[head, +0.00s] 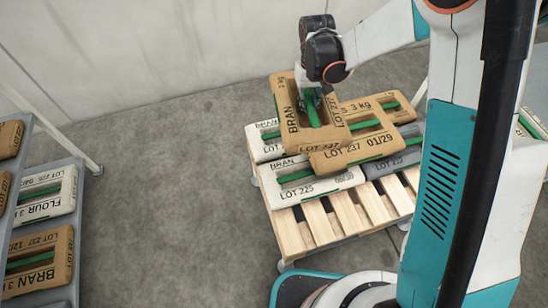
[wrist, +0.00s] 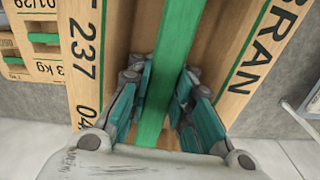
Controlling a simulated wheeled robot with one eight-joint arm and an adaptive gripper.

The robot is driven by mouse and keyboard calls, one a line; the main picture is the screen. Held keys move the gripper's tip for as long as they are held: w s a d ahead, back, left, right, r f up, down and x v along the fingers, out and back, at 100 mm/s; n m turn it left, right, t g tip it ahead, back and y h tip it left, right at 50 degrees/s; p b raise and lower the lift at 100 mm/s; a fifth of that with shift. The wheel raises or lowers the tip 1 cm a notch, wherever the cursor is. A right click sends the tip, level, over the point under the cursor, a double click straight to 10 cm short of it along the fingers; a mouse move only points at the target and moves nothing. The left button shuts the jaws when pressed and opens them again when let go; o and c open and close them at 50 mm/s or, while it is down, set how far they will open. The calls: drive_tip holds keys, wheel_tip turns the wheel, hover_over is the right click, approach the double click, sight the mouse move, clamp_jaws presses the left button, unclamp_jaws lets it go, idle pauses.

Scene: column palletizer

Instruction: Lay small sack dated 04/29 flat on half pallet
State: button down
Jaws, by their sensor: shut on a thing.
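My gripper (head: 314,102) is shut on the green strap handle of a brown BRAN sack (head: 291,118). In the wrist view my gripper (wrist: 168,95) has its fingers on both sides of the green strap, and the sack (wrist: 92,50) shows "237" and "04"; the rest of the date is hidden. The held sack is tilted over the pile on the slatted wooden half pallet (head: 341,221). I cannot tell whether its lower edge touches the pile.
A brown sack marked 01/29 (head: 376,143) lies on the pile beside the held one. White sacks (head: 322,188) and a grey sack (head: 403,160) lie on the pallet. The pallet's front slats are bare. A rack at left holds a white FLOUR sack (head: 40,208) and brown sacks (head: 30,277).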

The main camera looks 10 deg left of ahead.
drive_tip(key=a+f+n+b, duration=0.15)
drive_tip(key=a+f, duration=0.35)
drive_tip(key=a, duration=0.5)
wheel_tip(320, 180, down, 20)
drive_tip(key=b, duration=0.6)
drive_tip(key=shift+s+f+b, duration=0.15)
drive_tip(key=shift+s+b, duration=0.15)
drive_tip(key=shift+s, duration=0.1)
drive_tip(key=shift+a+f, duration=0.1)
drive_tip(key=shift+f, duration=0.5)
drive_tip(key=c, duration=1.8)
unclamp_jaws()
drive_tip(key=shift+c, duration=0.2)
drive_tip(key=o, duration=0.4)
drive_tip(key=r+p, duration=0.2)
drive_tip(key=r, duration=0.4)
drive_tip(key=r+p, duration=0.2)
drive_tip(key=r, duration=0.5)
drive_tip(key=shift+s+a+r, duration=0.1)
drive_tip(key=shift+s+a, duration=0.05)
drive_tip(key=shift+a, duration=0.05)
